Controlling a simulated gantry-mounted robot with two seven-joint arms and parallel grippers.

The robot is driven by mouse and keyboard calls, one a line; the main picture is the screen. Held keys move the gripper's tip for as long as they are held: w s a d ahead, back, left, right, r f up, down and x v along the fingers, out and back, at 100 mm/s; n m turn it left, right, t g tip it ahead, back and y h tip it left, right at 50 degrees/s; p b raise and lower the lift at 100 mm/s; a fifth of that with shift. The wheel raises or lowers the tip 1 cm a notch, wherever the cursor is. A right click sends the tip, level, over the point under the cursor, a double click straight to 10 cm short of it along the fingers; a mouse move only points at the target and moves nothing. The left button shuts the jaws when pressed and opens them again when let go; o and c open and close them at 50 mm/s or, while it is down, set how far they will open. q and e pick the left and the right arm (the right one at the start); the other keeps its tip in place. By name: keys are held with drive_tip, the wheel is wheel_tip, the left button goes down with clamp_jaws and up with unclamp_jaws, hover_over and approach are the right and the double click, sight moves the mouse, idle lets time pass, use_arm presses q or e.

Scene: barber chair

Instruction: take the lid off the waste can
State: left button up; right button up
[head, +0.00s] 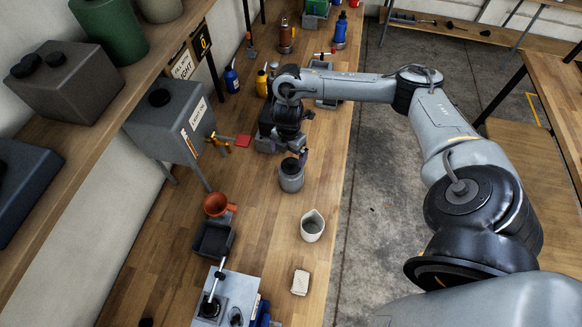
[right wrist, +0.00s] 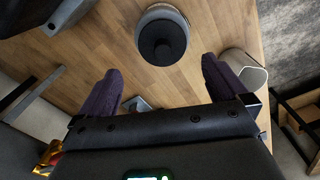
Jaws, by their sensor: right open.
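The waste can (head: 291,178) is a small grey can standing upright on the wooden bench. My right gripper (head: 302,158) is just above and beside the can's top in the head view. In the right wrist view its two dark purple fingers (right wrist: 160,85) are wide apart with nothing between them. The lid lies beyond the fingertips, roughly midway between them, apart from both. My left gripper is not in view.
A grey tank (head: 178,120) on legs with a red-handled tap (head: 242,141) stands left. An orange funnel (head: 216,204) is near it. Bench around the can is mostly clear.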

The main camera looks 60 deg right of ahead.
sight(291, 162)
drive_tip(key=shift+s+d+f, duration=0.15)
drive_tip(key=shift+f, duration=0.95)
drive_tip(key=shift+s+d+f, duration=0.1)
drive_tip(key=shift+s+f, duration=0.05)
drive_tip(key=shift+f, duration=1.6)
drive_tip(key=c, duration=1)
drive_tip(key=shift+r, duration=0.1)
drive_tip(key=shift+c, duration=0.2)
